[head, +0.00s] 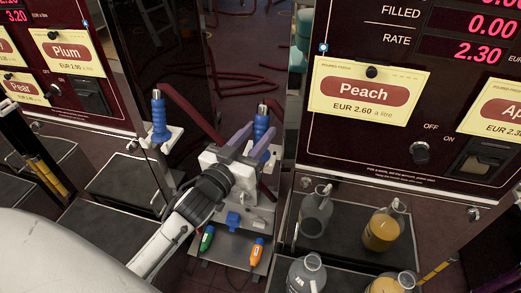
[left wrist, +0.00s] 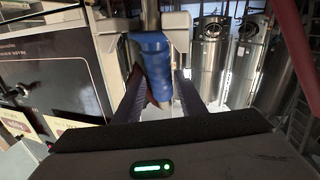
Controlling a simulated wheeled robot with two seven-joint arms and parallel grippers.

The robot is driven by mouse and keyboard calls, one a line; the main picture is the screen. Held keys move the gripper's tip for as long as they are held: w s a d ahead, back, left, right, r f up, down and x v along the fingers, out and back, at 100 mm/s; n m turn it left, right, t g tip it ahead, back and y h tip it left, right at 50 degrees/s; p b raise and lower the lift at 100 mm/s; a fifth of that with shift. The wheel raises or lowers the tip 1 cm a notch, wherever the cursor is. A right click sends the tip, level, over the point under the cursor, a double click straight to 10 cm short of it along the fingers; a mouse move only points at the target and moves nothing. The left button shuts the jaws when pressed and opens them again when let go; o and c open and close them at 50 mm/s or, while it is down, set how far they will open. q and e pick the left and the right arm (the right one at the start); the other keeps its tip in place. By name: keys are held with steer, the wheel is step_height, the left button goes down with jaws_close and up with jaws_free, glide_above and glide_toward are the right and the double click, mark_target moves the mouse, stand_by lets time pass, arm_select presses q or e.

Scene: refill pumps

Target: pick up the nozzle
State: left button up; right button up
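A blue nozzle (head: 262,122) with a metal tip stands upright in its white holder on the right side of the middle station. A second blue nozzle (head: 158,115) stands in a holder to its left. My left gripper (head: 251,138) is at the right nozzle, one finger on each side of it. The left wrist view shows the nozzle's blue body (left wrist: 153,58) between the spread fingers, with its upper end at the holder. The fingers look open, and contact with the nozzle cannot be made out. My right gripper is not in view.
Below my left gripper lie a green-tipped piece (head: 207,238) and an orange one (head: 257,251). Glass bottles, some with orange liquid (head: 381,232), stand on the dark tray at right. The Peach pump panel (head: 365,95) is close on the right. Steel tanks (left wrist: 208,60) stand behind.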

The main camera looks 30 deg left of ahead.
arm_select(q)
steer(key=shift+w+a, duration=0.1)
steer(key=shift+w, duration=2.9)
jaws_close()
